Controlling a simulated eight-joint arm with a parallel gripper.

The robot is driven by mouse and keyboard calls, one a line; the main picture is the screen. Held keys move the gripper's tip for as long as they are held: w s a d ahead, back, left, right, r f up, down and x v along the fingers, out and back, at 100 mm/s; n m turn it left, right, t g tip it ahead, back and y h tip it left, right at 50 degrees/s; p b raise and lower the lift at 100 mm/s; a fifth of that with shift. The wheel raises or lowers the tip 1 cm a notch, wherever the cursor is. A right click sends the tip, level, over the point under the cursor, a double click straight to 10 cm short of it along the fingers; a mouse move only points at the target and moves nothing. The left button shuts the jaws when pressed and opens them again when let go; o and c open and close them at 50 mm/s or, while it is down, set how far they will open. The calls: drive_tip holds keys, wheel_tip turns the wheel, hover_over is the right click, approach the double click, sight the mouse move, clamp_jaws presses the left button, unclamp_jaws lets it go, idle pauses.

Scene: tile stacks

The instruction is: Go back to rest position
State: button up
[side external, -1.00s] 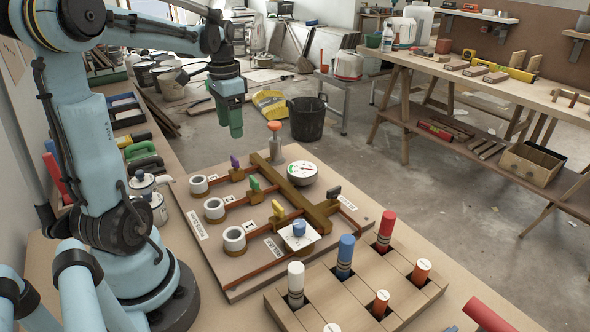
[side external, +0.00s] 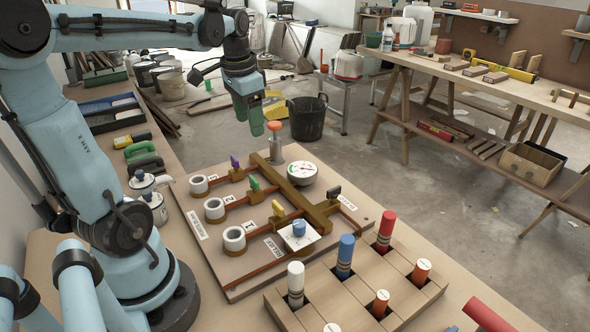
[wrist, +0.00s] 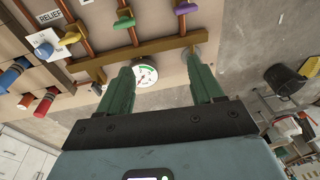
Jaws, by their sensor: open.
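My gripper (side external: 264,125) is open and empty, with green fingers pointing down, in the side external view. It hangs in the air by the far end of the valve board (side external: 330,270), near the orange-topped post (side external: 275,128). In the wrist view my two spread fingers (wrist: 156,62) show with nothing between them except the board and gauge further off. The board carries a brown manifold, a round white gauge (side external: 302,173), and purple (side external: 235,162), green (side external: 254,183) and yellow (side external: 278,209) handles. The gauge also shows in the wrist view (wrist: 145,73).
A wooden rack (side external: 385,290) with red, blue and white cylinders stands at the front right. White lidded pots (side external: 153,205) stand left of the board. A black bucket (side external: 306,118) is on the floor behind. A workbench (side external: 480,85) is at the right; open floor lies between.

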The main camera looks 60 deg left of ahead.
drive_tip(key=d+f+t, duration=0.2)
drive_tip(key=d+t, duration=0.1)
drive_tip(key=d, duration=0.6)
drive_tip(key=d+f+t, duration=0.2)
drive_tip(key=d, duration=0.7)
drive_tip(key=shift+s+d+f+t+h, duration=0.2)
drive_tip(key=shift+s+t+h, duration=0.1)
drive_tip(key=shift+t+h, duration=0.1)
